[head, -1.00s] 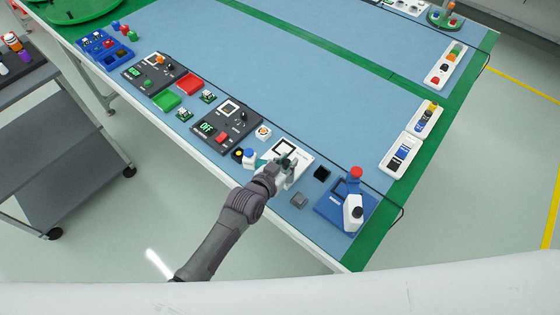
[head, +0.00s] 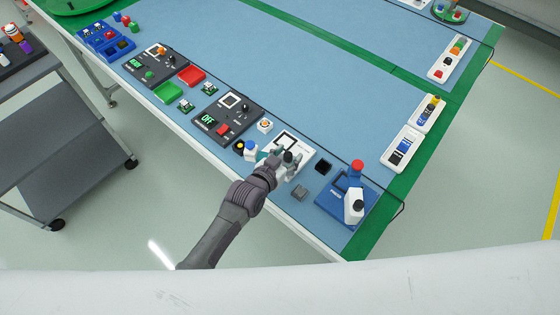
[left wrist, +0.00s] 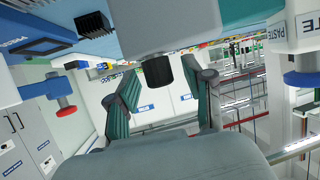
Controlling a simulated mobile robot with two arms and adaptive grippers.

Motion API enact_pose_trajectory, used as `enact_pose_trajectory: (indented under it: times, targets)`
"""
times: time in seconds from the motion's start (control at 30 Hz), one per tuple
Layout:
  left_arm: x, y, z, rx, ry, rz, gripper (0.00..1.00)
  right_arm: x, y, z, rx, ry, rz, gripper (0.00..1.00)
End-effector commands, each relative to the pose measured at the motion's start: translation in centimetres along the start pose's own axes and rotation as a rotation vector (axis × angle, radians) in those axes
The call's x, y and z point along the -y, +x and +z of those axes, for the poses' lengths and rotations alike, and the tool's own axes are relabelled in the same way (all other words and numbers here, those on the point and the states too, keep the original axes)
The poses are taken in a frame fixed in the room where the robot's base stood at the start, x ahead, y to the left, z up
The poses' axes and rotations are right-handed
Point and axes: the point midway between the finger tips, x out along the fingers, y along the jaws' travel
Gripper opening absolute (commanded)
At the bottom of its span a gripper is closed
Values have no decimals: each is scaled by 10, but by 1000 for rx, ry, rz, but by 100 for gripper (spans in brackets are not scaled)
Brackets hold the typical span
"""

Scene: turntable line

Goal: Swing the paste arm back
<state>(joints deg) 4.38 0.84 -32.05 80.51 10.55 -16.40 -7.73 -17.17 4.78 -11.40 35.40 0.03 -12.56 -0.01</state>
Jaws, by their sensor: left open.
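The white paste station (head: 302,149) stands near the table's front edge, with a dark square frame on its top. Its light arm (left wrist: 165,25) carries a black knob (left wrist: 158,72) in the left wrist view; the knob also shows in the head view (head: 288,156). My left gripper (head: 284,165) is at the station's near side. In the left wrist view its green-padded fingers (left wrist: 162,95) are open, one on each side of the knob, with visible gaps. A PASTE label (left wrist: 279,30) shows at upper right there. My right gripper is out of view.
A black pad (head: 323,166) and a grey block (head: 299,193) lie between. A white-and-blue bottle (head: 250,149) is close on the left. The table's middle is clear.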

Motion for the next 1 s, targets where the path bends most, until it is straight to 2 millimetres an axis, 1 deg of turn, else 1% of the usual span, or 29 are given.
enact_pose_trajectory:
  times: [0.17, 0.4, 0.5, 0.6, 0.73, 1.0]
  targets:
    - [0, -25, 1, 1, 0, 0, 52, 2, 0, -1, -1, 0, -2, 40]
    - [0, -74, 2, 1, 1, -1, 52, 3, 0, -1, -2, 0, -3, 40]
    - [0, -92, 1, 1, 1, 0, 52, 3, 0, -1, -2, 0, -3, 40]
    - [0, -104, 1, 0, 0, 0, 52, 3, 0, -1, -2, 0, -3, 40]
    - [-1, -114, 0, 1, 0, 1, 52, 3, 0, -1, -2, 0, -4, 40]
    - [-1, -115, 0, 0, 0, 1, 52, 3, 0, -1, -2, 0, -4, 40]
